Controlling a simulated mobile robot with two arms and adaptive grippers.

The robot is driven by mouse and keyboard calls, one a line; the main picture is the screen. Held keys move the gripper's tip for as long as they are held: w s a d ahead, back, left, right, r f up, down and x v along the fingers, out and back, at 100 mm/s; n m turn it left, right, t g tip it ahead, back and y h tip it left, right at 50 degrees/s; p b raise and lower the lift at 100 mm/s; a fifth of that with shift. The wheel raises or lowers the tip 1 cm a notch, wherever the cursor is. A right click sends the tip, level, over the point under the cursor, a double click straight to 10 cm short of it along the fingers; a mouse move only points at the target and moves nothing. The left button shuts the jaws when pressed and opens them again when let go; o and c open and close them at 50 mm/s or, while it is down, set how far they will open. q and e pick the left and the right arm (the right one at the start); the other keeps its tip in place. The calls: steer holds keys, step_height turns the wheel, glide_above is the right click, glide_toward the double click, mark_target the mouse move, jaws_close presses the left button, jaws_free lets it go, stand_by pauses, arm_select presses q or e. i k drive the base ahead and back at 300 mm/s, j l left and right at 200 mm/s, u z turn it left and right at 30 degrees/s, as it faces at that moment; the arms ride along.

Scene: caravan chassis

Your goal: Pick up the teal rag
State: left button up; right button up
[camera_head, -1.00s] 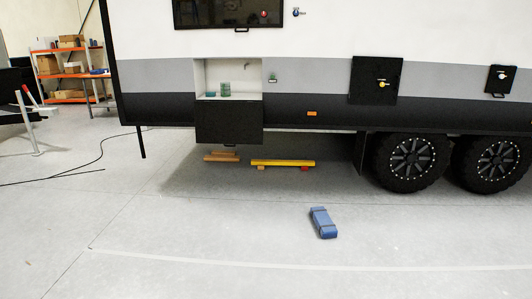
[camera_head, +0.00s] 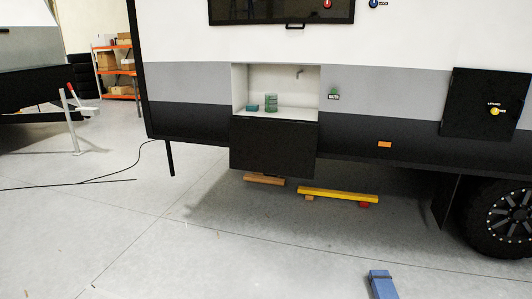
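A small flat teal thing (camera_head: 252,108), likely the rag, lies on the floor of an open compartment (camera_head: 312,90) in the caravan's side. A green cylinder (camera_head: 271,102), perhaps a jar or cup, stands just right of it. A small tap-like fitting (camera_head: 299,73) is on the compartment's back wall. The compartment's black door (camera_head: 273,147) hangs down below the opening. Neither of my grippers is in view.
A yellow beam (camera_head: 338,194) and a wooden block (camera_head: 264,179) lie under the caravan. A blue block (camera_head: 381,285) lies on the floor at the bottom edge. A black wheel (camera_head: 505,220) is at right. The concrete floor before the compartment is mostly clear.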

mark_target(249, 108)
steer(key=i+j+u, duration=0.3)
steer(key=i, duration=0.4)
steer(key=i+u, duration=0.25)
steer(key=i, duration=0.45)
steer(key=i+j+z, duration=0.4)
steer(key=i+j, duration=0.2)
steer(key=i+j+z, duration=0.2)
steer(key=j, duration=0.2)
steer(key=i+j+z, duration=0.4)
steer(key=j, duration=0.45)
steer(key=i+l, duration=0.05)
